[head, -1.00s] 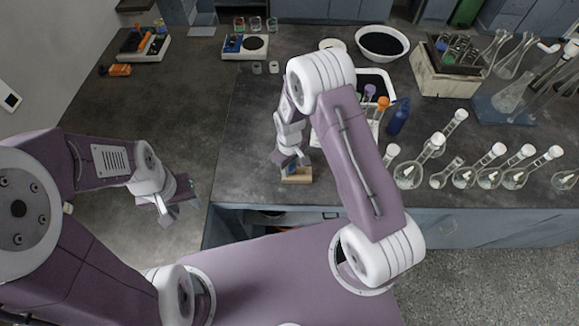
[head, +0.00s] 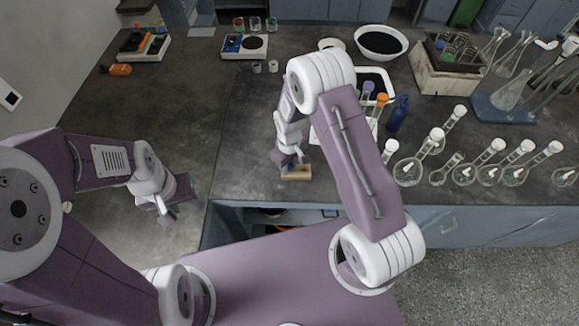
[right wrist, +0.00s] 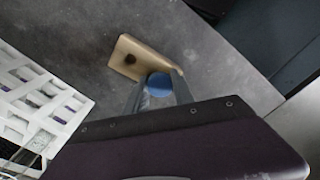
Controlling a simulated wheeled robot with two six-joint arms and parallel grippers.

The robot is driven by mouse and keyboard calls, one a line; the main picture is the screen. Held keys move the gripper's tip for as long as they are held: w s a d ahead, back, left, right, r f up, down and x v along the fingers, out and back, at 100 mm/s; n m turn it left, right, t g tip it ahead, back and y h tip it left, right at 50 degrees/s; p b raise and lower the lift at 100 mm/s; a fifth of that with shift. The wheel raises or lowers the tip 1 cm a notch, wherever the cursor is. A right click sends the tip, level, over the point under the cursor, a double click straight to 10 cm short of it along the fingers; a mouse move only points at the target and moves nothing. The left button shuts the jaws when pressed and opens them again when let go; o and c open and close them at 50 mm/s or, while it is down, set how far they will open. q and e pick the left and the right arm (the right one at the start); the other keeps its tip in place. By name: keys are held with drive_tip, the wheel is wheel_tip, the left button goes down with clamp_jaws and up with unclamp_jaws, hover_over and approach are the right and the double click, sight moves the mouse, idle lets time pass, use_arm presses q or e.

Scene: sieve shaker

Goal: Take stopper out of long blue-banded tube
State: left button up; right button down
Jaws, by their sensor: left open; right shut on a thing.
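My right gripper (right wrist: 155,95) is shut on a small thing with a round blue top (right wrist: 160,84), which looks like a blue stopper. A pale, clear part shows beside the blue top, so I cannot tell whether a tube hangs below it. A tan block (right wrist: 148,54) with a dark round hole lies just beyond the fingers. In the head view, my right gripper (head: 297,156) is just above the block (head: 297,173), near the bench's front edge. My left gripper (head: 167,208) is open and empty, left of the bench front. I cannot make out a blue band on any tube.
A white rack (right wrist: 42,88) stands left of the block in the right wrist view. Tubes with purple and orange stoppers (head: 382,99) and a blue bottle (head: 397,115) stand behind my right arm. Several flasks (head: 408,172) line the right side. The bench left of the block is clear.

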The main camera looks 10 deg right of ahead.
use_arm(q)
drive_tip(key=shift+f, duration=0.25)
use_arm(e)
drive_tip(key=shift+s+f, duration=0.65)
drive_tip(key=shift+f, duration=0.15)
drive_tip(key=c, duration=1)
unclamp_jaws()
drive_tip(key=r, duration=0.1)
drive_tip(key=w+r, duration=0.1)
drive_tip(key=r, duration=0.3)
drive_tip(key=shift+w+a+r, duration=0.1)
drive_tip(key=shift+w+r, duration=0.1)
drive_tip(key=shift+w, duration=0.1)
drive_tip(key=r, duration=0.2)
drive_tip(key=s+r, duration=0.1)
drive_tip(key=r, duration=0.1)
drive_tip(key=shift+r, duration=0.6)
use_arm(q)
drive_tip(key=shift+w+f, duration=0.25)
drive_tip(key=shift+w, duration=0.4)
use_arm(e)
drive_tip(key=shift+w, duration=0.25)
